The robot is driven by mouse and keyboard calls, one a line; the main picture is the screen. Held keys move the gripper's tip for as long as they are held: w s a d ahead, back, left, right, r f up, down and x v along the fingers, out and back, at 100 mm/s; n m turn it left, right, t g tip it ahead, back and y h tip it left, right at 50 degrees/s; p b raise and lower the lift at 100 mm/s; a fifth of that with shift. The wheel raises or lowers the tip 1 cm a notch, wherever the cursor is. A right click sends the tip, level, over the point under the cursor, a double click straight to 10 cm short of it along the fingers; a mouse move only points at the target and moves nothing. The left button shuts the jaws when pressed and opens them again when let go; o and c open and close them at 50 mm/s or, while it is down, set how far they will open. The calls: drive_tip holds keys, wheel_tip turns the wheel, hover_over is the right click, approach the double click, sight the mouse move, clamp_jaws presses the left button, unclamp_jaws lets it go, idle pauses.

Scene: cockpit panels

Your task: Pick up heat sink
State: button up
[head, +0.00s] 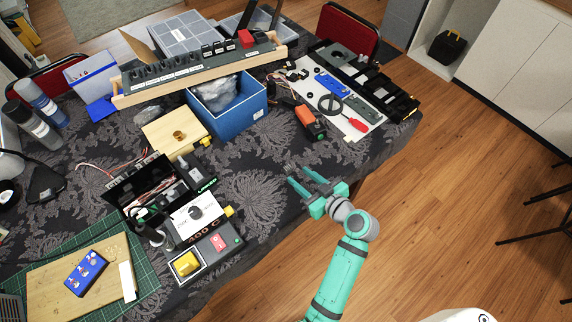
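A small dark grey finned piece, which looks like the heat sink (290,167), lies on the patterned tablecloth near the table's right side. It is small and blends with the cloth, so its exact outline is hard to tell. My teal gripper (299,176) is just in front of it, with its fingers pointing toward it. The two fingers are apart with a gap between them, and nothing shows between them. I cannot tell how high the fingertips are above the cloth.
An orange and black tool (310,121) and a blue bin (228,110) stand behind the gripper. A black control box with a white dial panel (195,216) stands to the left. The cloth around the gripper is clear.

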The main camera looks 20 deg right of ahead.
sight(289, 169)
drive_tip(key=shift+x, duration=0.8)
drive_tip(key=shift+w+a+f, duration=0.25)
drive_tip(key=shift+a, duration=0.2)
drive_tip(key=shift+r+x, duration=0.1)
drive_tip(key=shift+x, duration=1.15)
drive_tip(key=shift+r+x, duration=0.15)
drive_tip(key=shift+x, duration=1.15)
drive_tip(key=shift+w, duration=0.15)
clamp_jaws()
